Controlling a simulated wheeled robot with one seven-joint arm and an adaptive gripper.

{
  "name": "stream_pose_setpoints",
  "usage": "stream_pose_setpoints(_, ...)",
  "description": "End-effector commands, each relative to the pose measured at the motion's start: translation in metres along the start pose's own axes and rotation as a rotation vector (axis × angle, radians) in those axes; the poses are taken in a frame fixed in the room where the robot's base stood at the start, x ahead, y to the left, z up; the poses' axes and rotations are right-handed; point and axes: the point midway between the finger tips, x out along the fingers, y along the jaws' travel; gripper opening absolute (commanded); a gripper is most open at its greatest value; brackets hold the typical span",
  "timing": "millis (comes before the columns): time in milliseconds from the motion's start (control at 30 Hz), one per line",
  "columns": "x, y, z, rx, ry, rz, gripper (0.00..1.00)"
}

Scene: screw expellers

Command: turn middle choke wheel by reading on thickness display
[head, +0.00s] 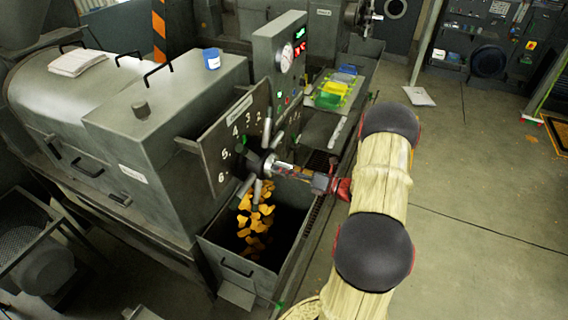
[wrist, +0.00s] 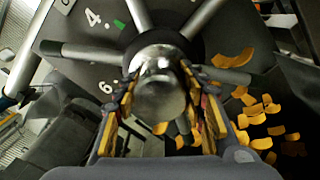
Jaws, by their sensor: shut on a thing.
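The choke wheel (head: 257,166) is a dark hub with several grey spokes, mounted in front of a dark plate (head: 228,160) with numbers around it. In the wrist view its shiny round hub (wrist: 160,82) sits between my fingers. My gripper (head: 284,169) is shut on the hub, one finger on each side; the fingertips (wrist: 163,92) show yellowish pads. A green mark (wrist: 119,23) shows beside the 4.
A bin (head: 215,248) below the wheel holds yellow-orange flakes (head: 256,222). A blue cup (head: 212,59) stands on the machine. The floor at right is mostly clear.

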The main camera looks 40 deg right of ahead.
Motion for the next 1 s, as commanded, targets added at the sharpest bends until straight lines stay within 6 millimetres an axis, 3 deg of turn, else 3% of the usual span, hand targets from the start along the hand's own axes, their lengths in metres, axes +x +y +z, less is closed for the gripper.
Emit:
stream_pose_setpoints(400, -0.0001, -0.0001, 0.0016, 0.274, -0.003, 0.0, 0.0)
stream_pose_setpoints(1000, -0.0001, -0.0016, 0.0007, 0.352, -0.003, 0.0, 0.0)
